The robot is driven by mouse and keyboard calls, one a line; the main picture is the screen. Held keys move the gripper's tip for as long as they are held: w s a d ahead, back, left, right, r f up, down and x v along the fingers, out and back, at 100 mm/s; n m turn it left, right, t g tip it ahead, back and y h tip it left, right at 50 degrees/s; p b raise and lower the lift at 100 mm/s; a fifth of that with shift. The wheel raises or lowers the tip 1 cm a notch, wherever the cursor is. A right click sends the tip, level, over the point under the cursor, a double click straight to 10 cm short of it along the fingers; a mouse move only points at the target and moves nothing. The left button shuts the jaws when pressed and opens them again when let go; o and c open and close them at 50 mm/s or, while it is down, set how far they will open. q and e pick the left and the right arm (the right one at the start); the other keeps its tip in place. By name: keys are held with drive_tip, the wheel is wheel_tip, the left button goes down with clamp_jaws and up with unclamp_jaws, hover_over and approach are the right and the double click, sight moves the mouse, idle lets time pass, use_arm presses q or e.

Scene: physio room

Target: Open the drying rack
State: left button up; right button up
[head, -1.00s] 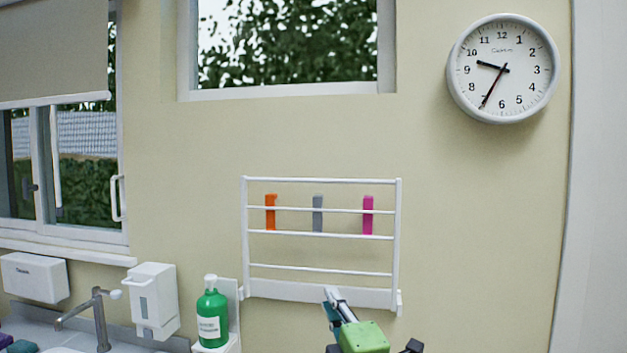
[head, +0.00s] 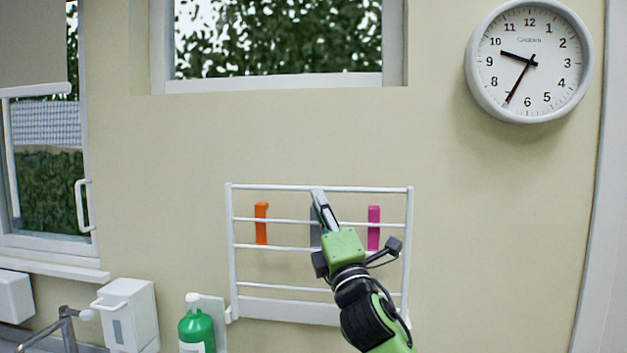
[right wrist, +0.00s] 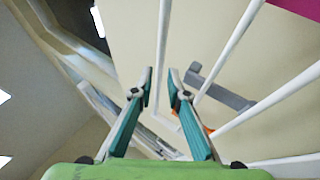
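The white drying rack (head: 413,225) is mounted on the wall and stands folded upright against it, with several horizontal bars. My right gripper (head: 317,193) is in front of the rack, with its fingertips at the top bar (head: 265,187) near the middle. In the right wrist view, the two teal fingers (right wrist: 160,80) are apart and a white bar (right wrist: 164,35) runs through the gap between their tips. Whether either finger touches the bar is unclear. My left gripper is out of view.
A green bottle (head: 196,330) and white dispenser (head: 128,315) are at lower left. A clock (head: 529,60) hangs upper right; the wall right of the rack is bare.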

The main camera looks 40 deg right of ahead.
drive_tip(key=p+x, duration=0.1)
drive_tip(key=x, duration=0.4)
drive_tip(key=shift+s+p, duration=0.1)
drive_tip(key=shift+p, duration=0.25)
drive_tip(key=shift+r, duration=0.1)
drive_tip(key=shift+w+d, duration=0.1)
drive_tip(key=shift+w, duration=0.15)
clamp_jaws()
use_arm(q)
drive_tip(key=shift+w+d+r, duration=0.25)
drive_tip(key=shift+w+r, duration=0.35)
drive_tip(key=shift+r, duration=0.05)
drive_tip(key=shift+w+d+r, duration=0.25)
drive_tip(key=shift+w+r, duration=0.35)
